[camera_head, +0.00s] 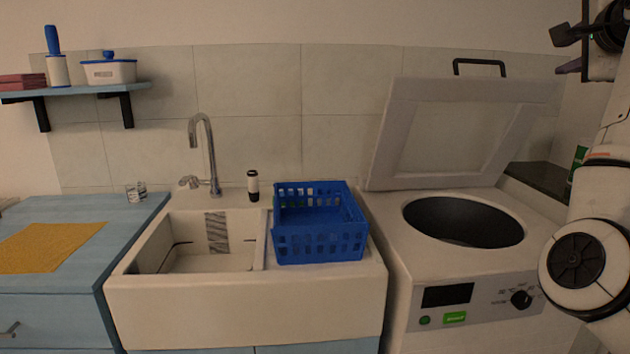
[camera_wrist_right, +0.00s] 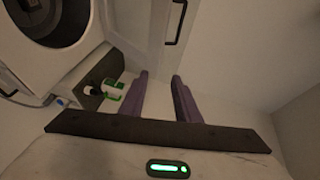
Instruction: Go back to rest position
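My right gripper (camera_head: 560,51) is raised at the top right of the head view, with its arm at the right edge. Its two fingers are apart with nothing between them. In the right wrist view the purple fingers of this gripper (camera_wrist_right: 160,80) also stand apart and empty. My left gripper is not in the head view. A small white dispenser with a black top and bottom (camera_head: 253,187) stands upright behind the sink, left of the blue basket, far from my right gripper.
A blue basket (camera_head: 321,244) stands on the sink's right side. The top-loading washer (camera_head: 400,258) has its lid up. A green-and-white container (camera_head: 577,165) stands on a dark shelf (camera_head: 541,178) beside my right arm. A wall shelf (camera_head: 75,91) is at the left.

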